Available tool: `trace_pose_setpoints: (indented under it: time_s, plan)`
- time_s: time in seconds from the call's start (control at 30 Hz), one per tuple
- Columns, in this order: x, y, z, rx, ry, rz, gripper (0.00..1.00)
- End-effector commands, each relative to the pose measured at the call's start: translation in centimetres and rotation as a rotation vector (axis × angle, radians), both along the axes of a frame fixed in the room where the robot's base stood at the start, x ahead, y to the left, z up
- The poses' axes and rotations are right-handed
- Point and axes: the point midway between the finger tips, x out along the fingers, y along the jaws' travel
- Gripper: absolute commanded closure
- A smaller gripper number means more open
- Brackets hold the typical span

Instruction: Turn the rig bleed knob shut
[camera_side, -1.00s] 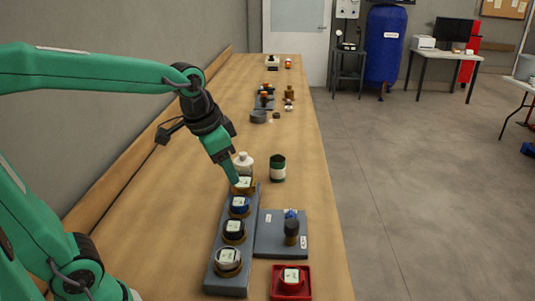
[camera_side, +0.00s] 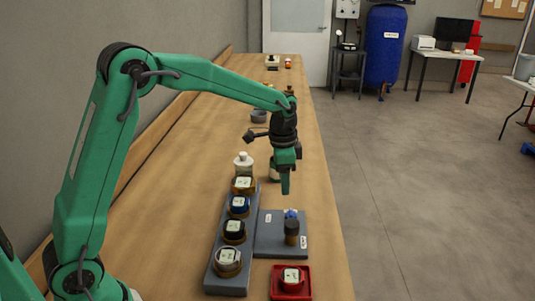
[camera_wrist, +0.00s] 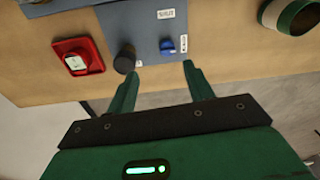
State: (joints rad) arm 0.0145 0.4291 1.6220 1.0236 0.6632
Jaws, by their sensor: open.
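The blue bleed knob (camera_side: 290,213) sits on a grey plate (camera_side: 268,246) beside a dark upright cylinder (camera_side: 291,232). In the wrist view the blue knob (camera_wrist: 167,45) lies just beyond my fingertips, between them sideways. A white label reading SHUT (camera_wrist: 166,14) is above it in that view, and another small label (camera_wrist: 184,43) is right beside it. I cannot read which way the knob points. My gripper (camera_side: 285,191) hangs pointing down, apart from the knob and above it. Its two fingers are spread and empty in the wrist view (camera_wrist: 159,70).
A grey rail (camera_side: 215,268) with several round capped parts stands left of the plate. A red tray (camera_side: 307,283) with a capped part sits in front. The bench's right edge is close.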

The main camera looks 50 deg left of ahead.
Motion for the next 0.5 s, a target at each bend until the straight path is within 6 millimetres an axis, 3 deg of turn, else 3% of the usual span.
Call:
trace_pose_setpoints:
  time_s: [0.23, 0.5]
  plan:
    - [2.5, -0.1, -4.0, 0.004, 0.054, -0.081, 0.48]
    - [3.2, -0.2, -5.2, 0.005, 0.067, -0.109, 0.48]
